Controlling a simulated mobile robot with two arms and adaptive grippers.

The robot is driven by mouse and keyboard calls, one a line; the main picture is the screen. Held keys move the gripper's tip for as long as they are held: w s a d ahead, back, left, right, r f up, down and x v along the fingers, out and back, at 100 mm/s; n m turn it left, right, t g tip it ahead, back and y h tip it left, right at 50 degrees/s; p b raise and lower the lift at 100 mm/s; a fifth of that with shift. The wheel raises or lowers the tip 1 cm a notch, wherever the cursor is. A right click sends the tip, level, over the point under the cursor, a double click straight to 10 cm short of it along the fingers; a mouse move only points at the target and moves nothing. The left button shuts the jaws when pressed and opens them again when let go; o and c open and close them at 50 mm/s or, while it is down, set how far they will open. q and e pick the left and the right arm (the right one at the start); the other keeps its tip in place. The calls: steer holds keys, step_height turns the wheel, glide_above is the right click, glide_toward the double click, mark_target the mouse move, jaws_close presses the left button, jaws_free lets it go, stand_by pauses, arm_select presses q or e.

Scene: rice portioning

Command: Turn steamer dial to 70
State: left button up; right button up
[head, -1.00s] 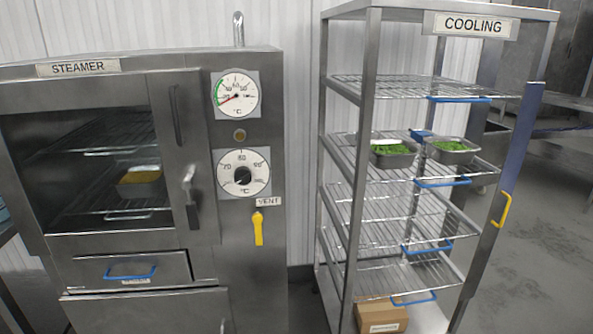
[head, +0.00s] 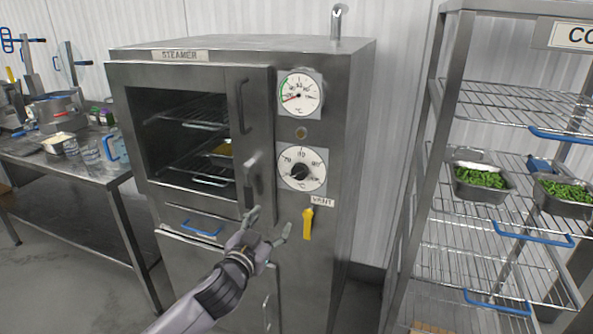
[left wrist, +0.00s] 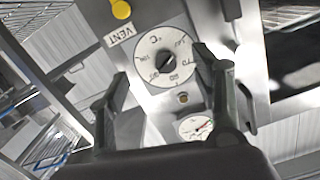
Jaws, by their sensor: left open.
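The steamer dial (head: 302,171) is a white round face with a black centre knob on the steamer's front panel, below a round temperature gauge (head: 300,95). Its numbers include 70 and 80; the knob's exact setting is too small to read. My left gripper (head: 282,226) is open and empty, below and in front of the dial, its fingers pointing toward the panel. In the left wrist view the dial (left wrist: 164,60) appears between the two open fingers, with a gap around it. The gauge (left wrist: 196,127) shows there too. My right gripper is out of view.
A yellow vent handle (head: 308,224) is just below the dial. The steamer door handle (head: 251,180) stands out left of it. A cooling rack (head: 437,150) with trays of green food is at right. A steel table (head: 95,180) with containers is at left.

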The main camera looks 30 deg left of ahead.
arm_select(q)
step_height(320, 180, up, 5)
steer(key=d+t, duration=0.1)
steer(key=p, duration=0.3)
glide_toward(297, 175)
steer(key=x, duration=0.8)
steer(key=shift+w+r, duration=0.1)
steer(key=shift+w, duration=0.3)
steer(key=shift+w+a, duration=0.2)
steer(key=shift+w, duration=0.4)
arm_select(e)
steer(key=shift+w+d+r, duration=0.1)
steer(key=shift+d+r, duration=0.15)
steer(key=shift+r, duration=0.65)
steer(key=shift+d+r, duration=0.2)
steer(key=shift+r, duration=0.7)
arm_select(q)
steer(key=c, duration=1.1)
steer(key=shift+c, duration=0.2)
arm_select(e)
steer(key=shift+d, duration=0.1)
arm_select(q)
steer(key=shift+p, duration=0.3)
